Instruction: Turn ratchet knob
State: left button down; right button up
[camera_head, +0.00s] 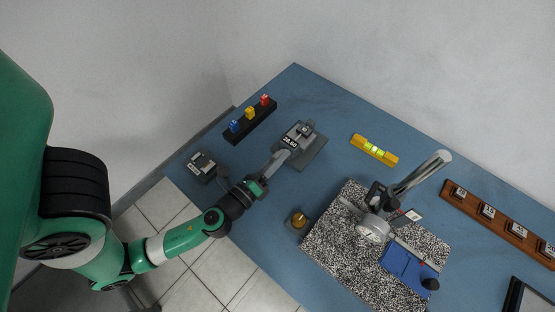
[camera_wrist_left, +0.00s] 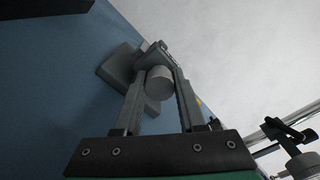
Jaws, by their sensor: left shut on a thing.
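A grey device (camera_head: 310,150) with a dark plate and a black-and-white number label (camera_head: 290,140) stands on the blue table, towards its far left side. In the left wrist view its grey round knob (camera_wrist_left: 160,81) sits between the two fingers of my left gripper (camera_wrist_left: 157,75). My left gripper also shows in the head view (camera_head: 283,155), reaching the device from its lower left side. It is shut on the knob. The gripper hides the knob in the head view. My right gripper is not in view.
A black rack (camera_head: 262,122) with blue, yellow and red pieces stands behind the device. A small grey box (camera_head: 202,167) lies to the left. A yellow level (camera_head: 374,150), a speckled plate (camera_head: 329,248) with a stand, and a wooden strip (camera_head: 465,208) lie to the right.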

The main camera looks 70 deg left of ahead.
pick_arm(q)
jog(key=n+b, duration=0.2)
jog(key=n, duration=0.2)
jog(key=shift+f+n, duration=0.15)
jog(key=shift+n, duration=0.25)
jog(key=n+b, duration=0.1)
jog(key=n, duration=0.2)
jog(key=shift+n+b, duration=0.3)
jog(key=n+b, duration=0.1)
jog(key=n, duration=0.2)
jog(key=shift+n+b, duration=1.1)
jog(key=shift+n, duration=1)
jog(key=c, duration=0.8)
grip_release()
jog(key=o, duration=0.3)
jog(key=shift+w+a, duration=0.1)
jog(key=shift+r, duration=0.2)
